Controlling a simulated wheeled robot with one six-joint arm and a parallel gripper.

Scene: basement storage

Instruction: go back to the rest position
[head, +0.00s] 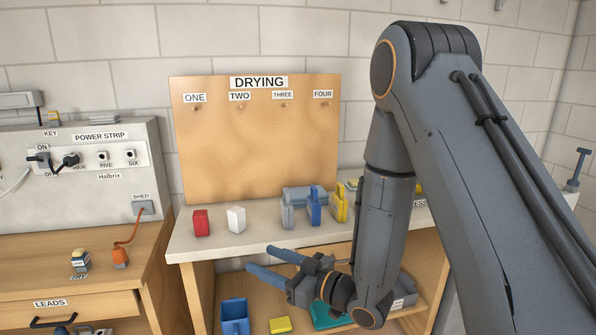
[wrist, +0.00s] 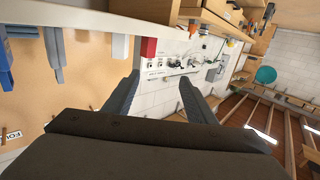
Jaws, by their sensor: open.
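My gripper (head: 277,263) is open and empty in the head view, its two fingers pointing left. It is in front of the bench (head: 256,239), at about the height of its front edge. In the wrist view, my gripper (wrist: 159,85) shows both fingers spread apart with nothing between them. A red block (head: 201,223) and a white block (head: 236,219) stand on the bench top, apart from the fingers. The red block also shows beyond the fingers in the wrist view (wrist: 148,48). My arm hides the right part of the bench.
Grey, blue and yellow items stand mid-bench, with the blue one (head: 313,208) in the middle. A DRYING board (head: 256,150) with pegs is behind. Left is a wooden cabinet (head: 80,250) with a power strip panel (head: 95,160). A blue bin (head: 234,317) sits on the shelf below.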

